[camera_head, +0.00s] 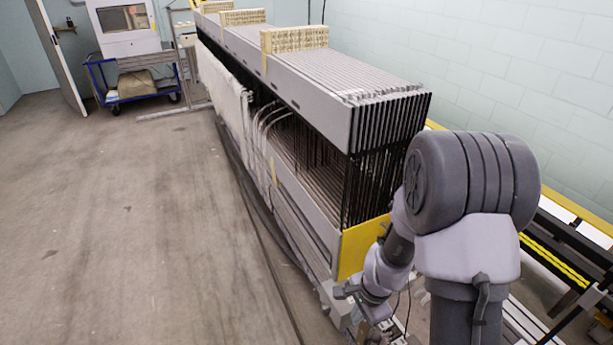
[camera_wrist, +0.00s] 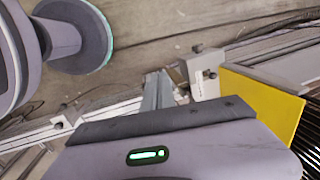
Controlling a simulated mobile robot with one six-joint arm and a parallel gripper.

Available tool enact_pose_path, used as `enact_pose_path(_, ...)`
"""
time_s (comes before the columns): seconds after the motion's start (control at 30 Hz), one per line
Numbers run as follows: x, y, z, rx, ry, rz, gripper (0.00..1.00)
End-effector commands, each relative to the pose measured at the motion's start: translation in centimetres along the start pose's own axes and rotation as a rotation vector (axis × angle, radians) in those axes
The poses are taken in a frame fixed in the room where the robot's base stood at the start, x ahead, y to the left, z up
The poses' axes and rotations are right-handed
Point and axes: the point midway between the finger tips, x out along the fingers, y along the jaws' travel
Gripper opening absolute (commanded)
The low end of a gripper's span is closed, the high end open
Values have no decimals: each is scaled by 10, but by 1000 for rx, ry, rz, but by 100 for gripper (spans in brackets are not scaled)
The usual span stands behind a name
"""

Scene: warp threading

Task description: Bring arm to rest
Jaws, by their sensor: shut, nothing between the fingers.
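My arm (camera_head: 470,190) stands at the lower right of the head view, folded, with its large grey elbow joint uppermost. The wrist hangs low beside the near end of the long warp-threading machine (camera_head: 312,88). My gripper (camera_wrist: 158,92) shows in the wrist view as narrow grey fingers beyond the wrist housing, shut and empty. It is close to a small pale block (camera_wrist: 205,75) on the machine's rail; I cannot tell whether they touch. A yellow end panel (camera_wrist: 262,105) is to its right; it also shows in the head view (camera_head: 358,248), partly behind my wrist.
A yellow-edged rail (camera_head: 555,258) runs along the right of my arm. White threads (camera_head: 222,85) hang on the machine's left side. A blue trolley (camera_head: 135,85) stands at the back left. The concrete floor (camera_head: 120,220) on the left is clear.

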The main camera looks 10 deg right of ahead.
Motion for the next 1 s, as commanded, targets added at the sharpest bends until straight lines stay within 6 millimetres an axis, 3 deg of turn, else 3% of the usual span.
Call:
enact_pose_path(0.03,-48,-19,10,-84,6,-64,0)
enact_pose_path(0.1,-114,-28,33,-231,10,-135,0)
enact_pose_path(0.2,-197,-18,67,-439,40,-219,0)
enact_pose_path(0.3,-258,12,98,-624,91,-282,0)
enact_pose_path(0.4,-294,45,118,-763,147,-319,0)
enact_pose_path(0.5,-310,68,129,-845,187,-337,0)
enact_pose_path(0.6,-316,79,133,-879,206,-343,0)
enact_pose_path(1.0,-317,80,133,-882,208,-344,0)
